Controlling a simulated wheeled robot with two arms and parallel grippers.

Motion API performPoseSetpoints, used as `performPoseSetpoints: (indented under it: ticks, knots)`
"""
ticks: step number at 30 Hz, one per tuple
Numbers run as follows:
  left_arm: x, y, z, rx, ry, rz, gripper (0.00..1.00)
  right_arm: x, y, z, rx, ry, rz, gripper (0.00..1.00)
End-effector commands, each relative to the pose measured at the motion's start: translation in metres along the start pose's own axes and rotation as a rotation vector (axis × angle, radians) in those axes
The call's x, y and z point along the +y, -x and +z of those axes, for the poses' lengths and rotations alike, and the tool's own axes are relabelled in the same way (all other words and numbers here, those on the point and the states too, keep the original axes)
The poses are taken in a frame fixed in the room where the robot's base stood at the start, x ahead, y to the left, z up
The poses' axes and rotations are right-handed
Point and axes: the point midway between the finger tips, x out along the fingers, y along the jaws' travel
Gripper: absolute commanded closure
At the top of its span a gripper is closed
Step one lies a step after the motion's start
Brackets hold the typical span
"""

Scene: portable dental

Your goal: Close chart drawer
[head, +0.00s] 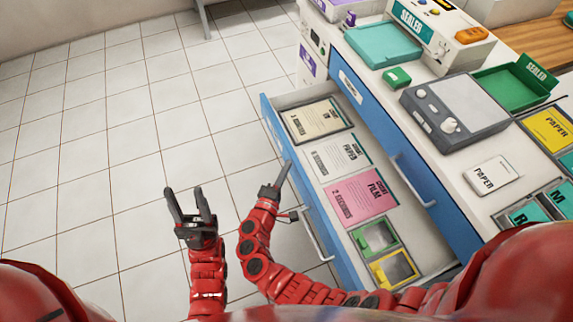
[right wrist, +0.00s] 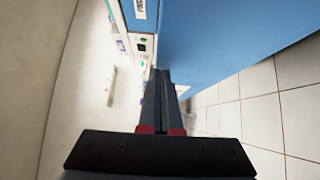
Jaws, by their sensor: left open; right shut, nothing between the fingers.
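The chart drawer (head: 327,237) stands pulled out from the white and blue cabinet in the head view. Its front is blue with a pale handle (head: 319,236). Inside lie a cream chart (head: 317,119), a white paper chart (head: 341,156), a pink film chart (head: 360,195), and green and yellow framed items. My right gripper (head: 287,167) is shut and empty beside the drawer's outer face; I cannot tell if it touches. In the right wrist view its closed fingers (right wrist: 164,74) point along a blue panel (right wrist: 225,40). My left gripper (head: 186,191) is open and empty over the floor, left of the drawer.
The cabinet has another blue front with a handle (head: 412,182) right of the open drawer. The countertop holds a grey device (head: 455,112), a teal tray (head: 383,44), a green tray (head: 515,88) and a sealer (head: 430,25). The tiled floor (head: 110,130) at left is clear.

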Motion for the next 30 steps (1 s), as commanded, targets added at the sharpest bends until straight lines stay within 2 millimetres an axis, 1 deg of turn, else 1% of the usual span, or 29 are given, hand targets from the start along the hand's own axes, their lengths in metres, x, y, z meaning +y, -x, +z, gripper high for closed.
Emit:
performPoseSetpoints:
  ticks: [9,14,17,20,30]
  knots:
    - [0.000,0.000,0.000,0.000,0.000,0.000,0.50,0.000,-0.001,0.001,0.000,0.000,0.000,1.00]
    - [0.000,0.002,0.000,0.000,0.000,0.000,0.50,-0.001,-0.008,0.008,-0.001,0.000,0.000,1.00]
    - [0.000,0.004,0.001,0.000,0.000,0.000,0.50,-0.001,-0.018,0.018,0.000,0.000,0.002,1.00]
    - [0.000,0.007,0.001,0.000,0.000,0.000,0.50,-0.002,-0.032,0.033,-0.002,0.000,0.002,1.00]
    - [0.001,0.026,0.004,0.000,0.000,0.000,0.50,-0.004,-0.096,0.098,-0.003,0.003,0.003,1.00]
